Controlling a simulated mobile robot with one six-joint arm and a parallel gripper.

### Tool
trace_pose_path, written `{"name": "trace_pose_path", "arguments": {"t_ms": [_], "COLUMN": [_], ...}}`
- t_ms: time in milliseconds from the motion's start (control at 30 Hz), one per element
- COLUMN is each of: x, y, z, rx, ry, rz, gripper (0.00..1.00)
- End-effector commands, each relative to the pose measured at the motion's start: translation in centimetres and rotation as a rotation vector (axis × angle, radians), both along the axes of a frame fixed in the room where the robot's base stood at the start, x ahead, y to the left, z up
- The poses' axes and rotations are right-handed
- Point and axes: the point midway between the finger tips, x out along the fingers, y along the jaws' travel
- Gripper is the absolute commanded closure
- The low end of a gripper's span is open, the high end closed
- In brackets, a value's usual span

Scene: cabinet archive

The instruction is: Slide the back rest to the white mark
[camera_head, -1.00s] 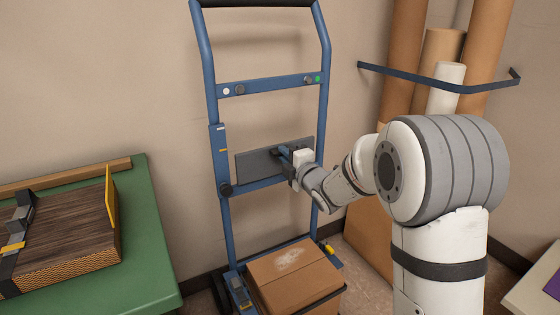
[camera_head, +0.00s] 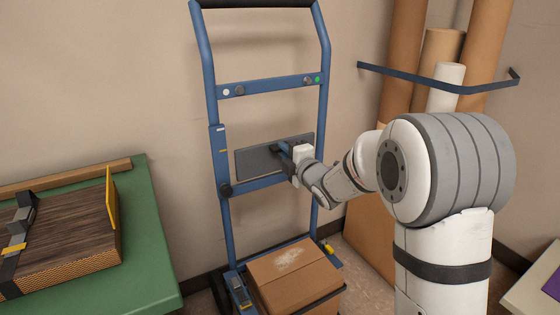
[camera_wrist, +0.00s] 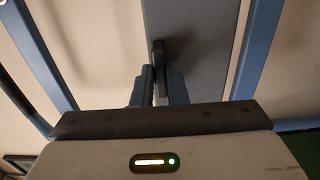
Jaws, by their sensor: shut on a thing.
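The back rest is a dark grey plate (camera_head: 258,161) across the blue hand truck (camera_head: 212,75), between its two side posts. It also shows in the wrist view (camera_wrist: 205,45).
A crossbar above carries a white dot (camera_head: 226,92) and a green dot (camera_head: 318,79). A cardboard box (camera_head: 292,275) stands on the truck's base. A green table (camera_head: 150,240) is at left. Paper rolls (camera_head: 400,50) stand behind a blue rail at right. The wall behind is bare.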

Motion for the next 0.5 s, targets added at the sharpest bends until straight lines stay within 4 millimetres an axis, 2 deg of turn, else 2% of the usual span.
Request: {"name": "trace_pose_path", "arguments": {"t_ms": [500], "x": [-0.02], "y": [0.07], "z": [1.27], "rx": [0.002], "ry": [-0.002], "rz": [0.001], "gripper": [1.0]}}
